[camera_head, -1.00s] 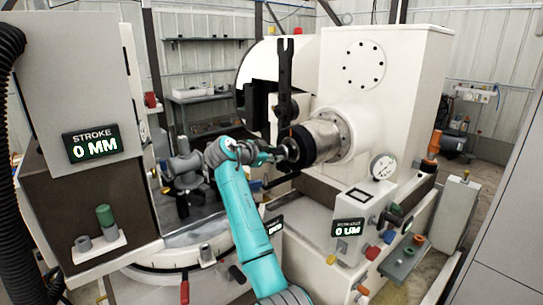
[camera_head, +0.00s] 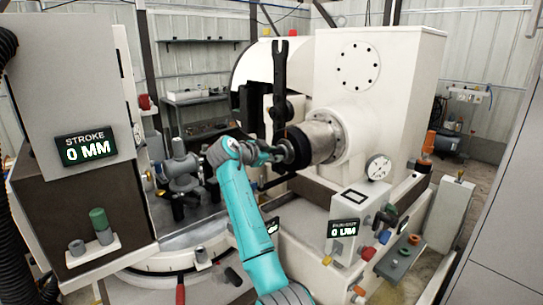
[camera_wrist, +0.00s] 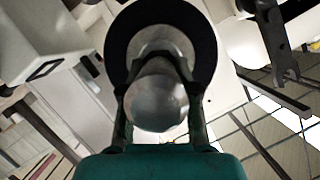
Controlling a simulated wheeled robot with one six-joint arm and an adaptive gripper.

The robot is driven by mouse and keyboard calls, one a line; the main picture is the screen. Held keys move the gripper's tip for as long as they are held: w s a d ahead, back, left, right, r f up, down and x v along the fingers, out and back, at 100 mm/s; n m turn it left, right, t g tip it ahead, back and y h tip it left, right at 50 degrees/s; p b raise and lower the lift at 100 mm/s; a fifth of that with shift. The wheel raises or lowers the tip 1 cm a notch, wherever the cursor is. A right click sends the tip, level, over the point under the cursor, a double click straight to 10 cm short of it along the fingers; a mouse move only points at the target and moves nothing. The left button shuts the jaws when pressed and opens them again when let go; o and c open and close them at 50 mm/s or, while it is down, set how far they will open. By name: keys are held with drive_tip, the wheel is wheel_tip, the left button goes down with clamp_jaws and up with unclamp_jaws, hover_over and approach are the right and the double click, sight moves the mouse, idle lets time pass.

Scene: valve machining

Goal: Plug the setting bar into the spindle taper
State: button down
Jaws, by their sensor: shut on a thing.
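The spindle (camera_head: 322,138) is a grey cylinder with a black nose ring, projecting left from the white headstock. In the wrist view its dark ring (camera_wrist: 121,35) fills the top, around a lighter centre. My gripper (camera_head: 283,152) is right at the spindle nose. In the wrist view my gripper (camera_wrist: 160,100) has a finger on each side of the setting bar (camera_wrist: 157,98), a smooth grey metal piece with a rounded near end, and is shut on it. The bar lines up roughly with the ring's centre. Its far end is hidden, so I cannot tell how deep it sits in the taper.
A dark forked lever (camera_head: 279,85) stands upright just beside the spindle nose. A grey valve body (camera_head: 182,172) is on the round table to the left. A dial gauge (camera_head: 378,167) and a run-out display (camera_head: 344,229) reading 0 UM are at the right. The stroke display (camera_head: 86,148) reads 0 MM.

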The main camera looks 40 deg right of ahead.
drive_tip(key=shift+d, duration=0.1)
drive_tip(key=c, duration=0.8)
unclamp_jaws()
drive_tip(key=shift+o, duration=0.2)
drive_tip(key=v, duration=1.2)
